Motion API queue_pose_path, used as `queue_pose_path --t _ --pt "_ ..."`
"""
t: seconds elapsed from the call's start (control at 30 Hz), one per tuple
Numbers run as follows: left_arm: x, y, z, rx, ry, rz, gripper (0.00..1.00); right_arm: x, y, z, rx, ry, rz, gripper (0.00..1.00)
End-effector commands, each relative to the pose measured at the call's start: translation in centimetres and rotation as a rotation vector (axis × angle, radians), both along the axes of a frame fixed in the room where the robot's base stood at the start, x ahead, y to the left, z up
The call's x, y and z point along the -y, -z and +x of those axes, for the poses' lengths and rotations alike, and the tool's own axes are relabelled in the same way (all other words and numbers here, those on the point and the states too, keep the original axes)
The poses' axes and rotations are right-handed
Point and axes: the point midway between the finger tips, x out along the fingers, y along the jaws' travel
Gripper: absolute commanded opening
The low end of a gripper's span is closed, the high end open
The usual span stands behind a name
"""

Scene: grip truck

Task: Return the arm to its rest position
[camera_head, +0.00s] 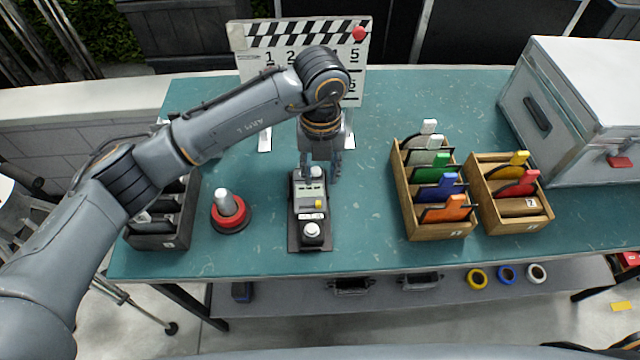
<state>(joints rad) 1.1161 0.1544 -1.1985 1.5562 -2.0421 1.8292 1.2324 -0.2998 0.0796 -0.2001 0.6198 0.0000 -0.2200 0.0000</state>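My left arm comes in from the left and reaches over the teal table (370,100). Its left gripper (320,172) points down at the far end of a dark device (309,215) with a small screen, a yellow button and white knobs. The fingers look spread apart around the device's far end. Whether they touch it, I cannot tell. My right gripper is not in view.
A clapperboard (300,45) stands behind my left wrist. A red-based knob (230,210) and dark rack (165,225) are left of the device. Wooden boxes with coloured tags (430,190) (510,195) and a silver case (580,110) stand right.

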Motion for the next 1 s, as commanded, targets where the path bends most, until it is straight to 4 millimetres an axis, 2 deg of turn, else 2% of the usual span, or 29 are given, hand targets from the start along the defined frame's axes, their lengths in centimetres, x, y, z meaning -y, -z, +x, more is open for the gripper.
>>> queue_pose_path --t 0.2,0.77,0.87,0.97,1.0 --pt "0.1 -1.5 0.0 0.0 0.002 0.0 0.34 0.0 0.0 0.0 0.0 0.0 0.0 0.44" --pt "0.4 -1.4 -0.3 -0.008 0.009 -0.018 0.34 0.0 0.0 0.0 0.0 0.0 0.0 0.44" --pt "2.6 -0.9 -1.8 -0.053 0.049 -0.124 0.34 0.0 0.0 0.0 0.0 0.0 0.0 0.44" --pt "7.0 -1.1 -5.1 -0.137 0.12 -0.363 0.34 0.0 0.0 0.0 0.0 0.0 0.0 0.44" --pt "9.2 -1.8 -6.7 -0.178 0.146 -0.496 0.34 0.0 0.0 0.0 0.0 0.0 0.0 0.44"
